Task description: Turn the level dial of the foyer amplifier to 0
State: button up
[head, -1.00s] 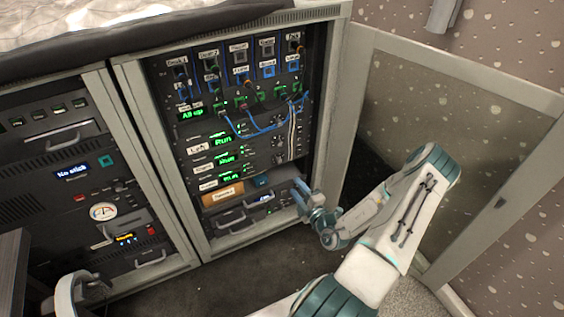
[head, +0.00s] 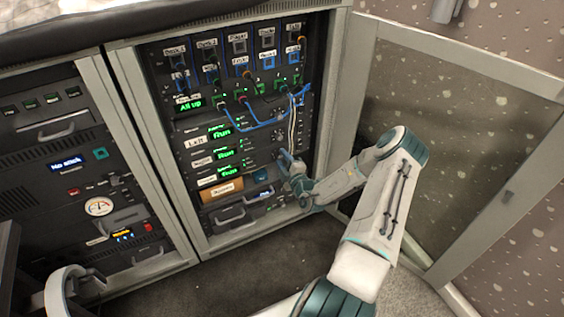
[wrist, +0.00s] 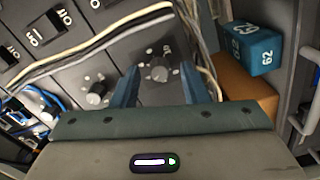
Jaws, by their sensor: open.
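Three amplifiers with green "Run" displays are stacked in the right rack in the head view. The lowest (head: 231,171) seems to be the foyer amplifier; its small label is hard to read. In the wrist view, a dark round dial (wrist: 159,71) with pale marks around it sits between my fingers; it is the dial nearest the shelf below. Its exact setting is too small to read. My gripper (wrist: 160,76) is open, with a blue finger on each side of this dial and no clear contact visible. In the head view my gripper (head: 286,160) hides the lowest dial.
A second dial (wrist: 97,93) lies left of my fingers. Pale cables (wrist: 95,42) run close by across the panel. A blue box marked 62 (wrist: 251,48) and an orange-brown box (wrist: 246,88) sit close on the right. The open rack door (head: 440,130) stands right of my arm.

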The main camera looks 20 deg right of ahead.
jog(key=shift+w, duration=0.15)
grip_shut()
